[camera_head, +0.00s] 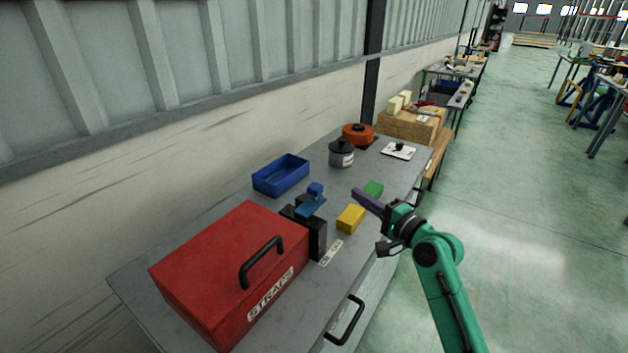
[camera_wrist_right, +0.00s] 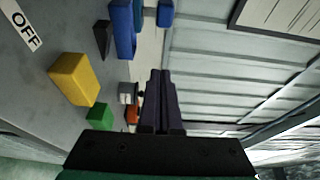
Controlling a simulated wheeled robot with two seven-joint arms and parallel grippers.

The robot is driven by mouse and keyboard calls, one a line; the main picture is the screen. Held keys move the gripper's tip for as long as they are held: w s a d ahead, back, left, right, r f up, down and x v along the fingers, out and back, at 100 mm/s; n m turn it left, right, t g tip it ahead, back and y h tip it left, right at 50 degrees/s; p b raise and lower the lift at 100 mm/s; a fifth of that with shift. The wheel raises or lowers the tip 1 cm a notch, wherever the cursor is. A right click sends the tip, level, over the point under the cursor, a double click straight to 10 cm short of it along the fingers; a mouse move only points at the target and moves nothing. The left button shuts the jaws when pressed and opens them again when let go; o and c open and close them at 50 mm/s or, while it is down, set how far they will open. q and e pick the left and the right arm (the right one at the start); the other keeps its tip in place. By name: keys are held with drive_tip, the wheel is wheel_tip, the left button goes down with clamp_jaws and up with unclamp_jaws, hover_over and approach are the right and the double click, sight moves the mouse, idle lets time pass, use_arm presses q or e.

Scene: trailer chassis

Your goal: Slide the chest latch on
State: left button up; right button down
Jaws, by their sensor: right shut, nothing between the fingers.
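The red chest (camera_head: 225,262), marked STRAPS, stands on the grey bench at the lower left of the head view. At its right end is the latch: a black bracket (camera_head: 318,237) with a blue sliding piece (camera_head: 311,206) and a raised blue knob (camera_head: 315,189). A white label (camera_head: 330,251) lies beside it; in the right wrist view a label (camera_wrist_right: 26,28) reads OFF. My right gripper (camera_head: 357,193) is shut and empty, above the bench to the right of the latch and apart from it. Its dark fingers (camera_wrist_right: 160,72) are together. My left gripper is out of view.
A yellow block (camera_head: 350,219) and a green block (camera_head: 373,188) lie near my right gripper. A blue tray (camera_head: 281,176), a grey pot (camera_head: 341,154) and an orange container (camera_head: 358,134) stand farther back. The wall runs behind the bench. Open floor lies to the right.

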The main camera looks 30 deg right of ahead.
sight(311, 199)
drive_tip(key=w+a+p, duration=0.2)
drive_tip(key=w+p, duration=0.2)
drive_tip(key=w, duration=0.5)
use_arm(q)
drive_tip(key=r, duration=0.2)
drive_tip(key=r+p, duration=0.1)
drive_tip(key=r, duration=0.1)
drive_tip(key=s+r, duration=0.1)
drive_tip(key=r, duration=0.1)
drive_tip(key=shift+p, duration=0.4)
use_arm(e)
drive_tip(key=s+a, duration=0.2)
drive_tip(key=a, duration=0.1)
drive_tip(key=shift+s+a+r, duration=0.1)
drive_tip(key=shift+s+r, duration=0.05)
drive_tip(key=shift+s, duration=0.1)
drive_tip(key=shift+w, duration=0.1)
